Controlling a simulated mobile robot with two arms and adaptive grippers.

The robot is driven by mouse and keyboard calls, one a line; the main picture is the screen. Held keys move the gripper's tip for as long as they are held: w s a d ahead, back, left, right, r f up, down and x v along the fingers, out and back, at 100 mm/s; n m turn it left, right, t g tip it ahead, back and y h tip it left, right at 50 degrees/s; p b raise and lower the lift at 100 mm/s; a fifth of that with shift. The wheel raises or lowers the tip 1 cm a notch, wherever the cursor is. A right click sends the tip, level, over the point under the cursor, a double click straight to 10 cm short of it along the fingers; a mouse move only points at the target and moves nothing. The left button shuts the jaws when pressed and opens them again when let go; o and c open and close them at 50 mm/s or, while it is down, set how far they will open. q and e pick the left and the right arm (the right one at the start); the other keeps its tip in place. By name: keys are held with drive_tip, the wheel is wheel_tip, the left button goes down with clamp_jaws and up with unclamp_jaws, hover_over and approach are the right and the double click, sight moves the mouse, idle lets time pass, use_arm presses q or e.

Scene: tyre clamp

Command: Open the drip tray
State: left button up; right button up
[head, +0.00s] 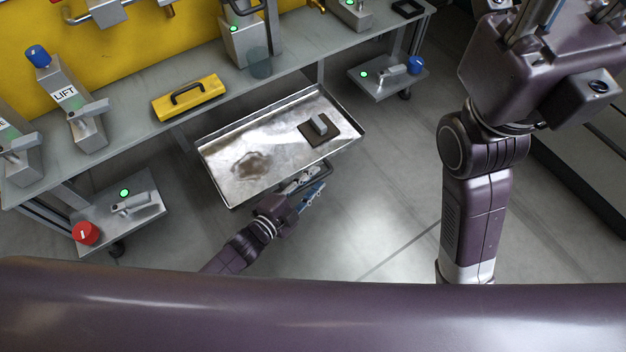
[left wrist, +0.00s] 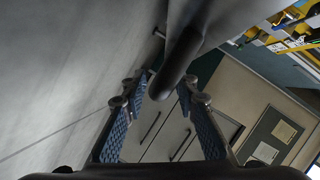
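The drip tray (head: 222,165) is a shallow metal tray with a brown stain, extending out from under the workbench in the head view. A dark pad with a small grey block (head: 319,125) lies at its right end. My left gripper (head: 309,188) is at the tray's front edge, by its handle. In the left wrist view a dark round bar (left wrist: 174,67), apparently the handle, reaches between the blue finger pads of the gripper (left wrist: 162,125). The fingers stand apart; contact with the bar cannot be told. My right arm (head: 475,215) is raised at the right, its fingers not clearly shown.
The workbench (head: 130,138) carries a yellow handled box (head: 188,97), a LIFT lever unit (head: 78,105) and other levers. Low pedals stand at left, with a red knob (head: 85,233), and at right, with a blue knob (head: 416,65). The floor before the tray is clear.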

use_arm(q)
drive_tip(key=shift+s, duration=0.1)
drive_tip(key=v, duration=1.1)
drive_tip(key=shift+s+a, duration=0.25)
drive_tip(key=shift+s, duration=0.05)
drive_tip(key=shift+r, duration=0.15)
